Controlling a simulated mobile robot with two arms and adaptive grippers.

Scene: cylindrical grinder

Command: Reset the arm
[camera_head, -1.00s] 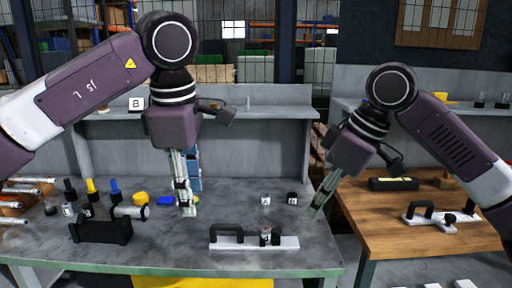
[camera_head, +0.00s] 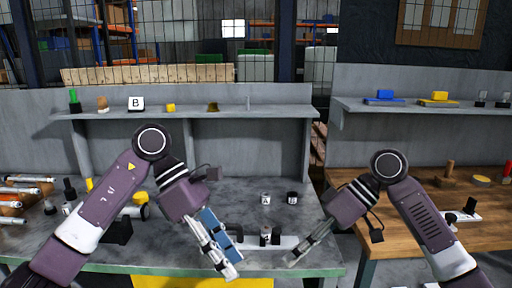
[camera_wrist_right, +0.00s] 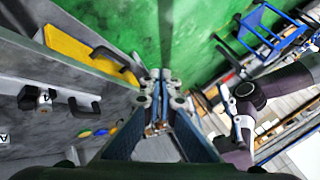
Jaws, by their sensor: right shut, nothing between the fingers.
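My left arm (camera_head: 105,200) comes in from the left, folded at the elbow. Its gripper (camera_head: 228,268) points down and to the right over the front of the grey table. Whether its fingers are open or shut is unclear, and I see no object clearly held. My right arm (camera_head: 418,215) comes in from the right. Its gripper (camera_head: 293,261) points down and to the left near the table's front edge. In the right wrist view, the right gripper (camera_wrist_right: 161,76) has its fingertips together with nothing between them.
The grey table (camera_head: 180,255) bears a light plate fixture (camera_head: 290,242) with a black handle, between the two grippers. Small labelled blocks (camera_head: 266,198) stand behind it. Bottles and tools lie at the left. A wooden table (camera_head: 385,235) stands at the right. A shelf (camera_head: 220,113) runs behind.

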